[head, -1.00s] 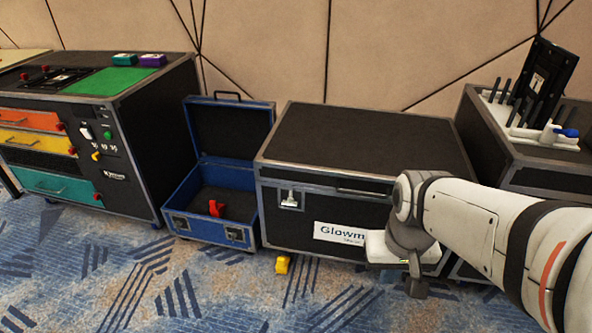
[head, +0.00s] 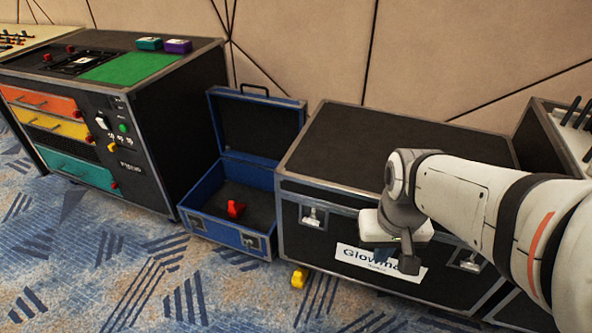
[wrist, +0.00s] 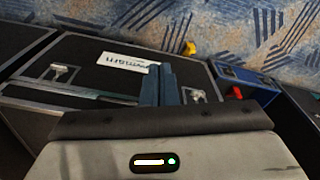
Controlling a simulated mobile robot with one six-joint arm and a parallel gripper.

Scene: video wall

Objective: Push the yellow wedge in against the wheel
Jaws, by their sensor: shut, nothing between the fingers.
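The yellow wedge (head: 299,278) lies on the carpet at the lower front left corner of the black flight case (head: 400,140). It also shows in the wrist view (wrist: 190,48), beyond the case. I cannot make out the wheel; the underside of the case is dark. My gripper (head: 408,262) is shut and empty, in front of the case's labelled face in the picture, up and to the right of the wedge and apart from it. Its closed fingers (wrist: 160,76) show in the middle of the wrist view.
An open blue case (head: 205,229) with a red object (head: 235,208) inside stands left of the black case. Further left is a drawer cabinet (head: 160,130) with a green top panel. The patterned carpet (head: 130,270) in front is clear.

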